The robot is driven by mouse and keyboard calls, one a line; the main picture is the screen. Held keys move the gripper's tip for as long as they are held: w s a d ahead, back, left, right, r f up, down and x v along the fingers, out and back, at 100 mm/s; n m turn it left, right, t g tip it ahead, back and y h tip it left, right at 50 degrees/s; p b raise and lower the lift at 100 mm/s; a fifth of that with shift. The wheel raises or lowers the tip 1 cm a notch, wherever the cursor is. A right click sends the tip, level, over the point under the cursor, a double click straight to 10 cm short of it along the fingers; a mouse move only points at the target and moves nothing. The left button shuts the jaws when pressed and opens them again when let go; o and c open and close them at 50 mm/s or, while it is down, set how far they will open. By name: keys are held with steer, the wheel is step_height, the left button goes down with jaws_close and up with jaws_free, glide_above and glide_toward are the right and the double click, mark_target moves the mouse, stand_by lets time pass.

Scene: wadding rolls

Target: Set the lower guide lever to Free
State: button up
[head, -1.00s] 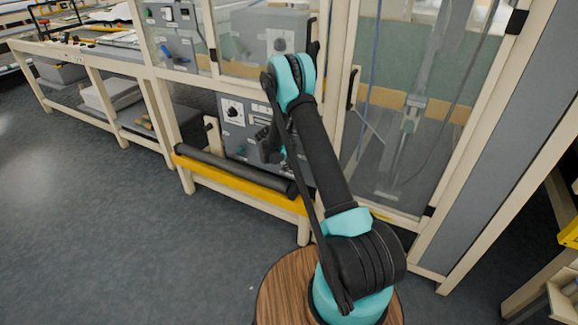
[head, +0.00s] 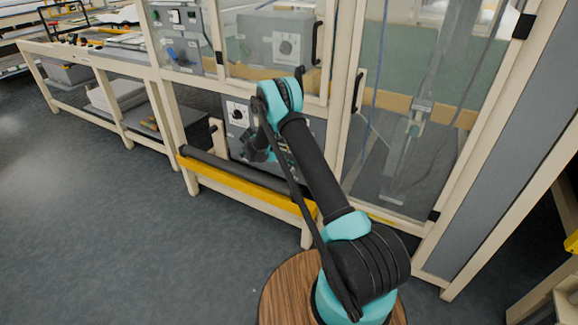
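A grey control panel (head: 236,113) with a round dark dial on a white plate stands in the lower opening of the beige frame. A short beige upright piece (head: 217,133) stands just left of the panel. I cannot tell whether it is the lower guide lever, and no "Free" marking is readable. My gripper (head: 256,150) hangs in front of the panel, below and right of the dial, above the dark roller. It is small and partly hidden by my arm, so its finger opening and any contact are unclear.
A dark roller (head: 215,162) lies along a yellow rail (head: 230,183) in front of the panel. Glazed doors with a black handle (head: 358,91) stand to the right. A long workbench (head: 85,58) runs off left. The floor (head: 90,220) at left is clear.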

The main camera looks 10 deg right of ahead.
steer(key=shift+o, duration=0.9)
steer(key=shift+a, duration=0.1)
steer(key=v, duration=1.2)
steer(key=shift+s, duration=0.1)
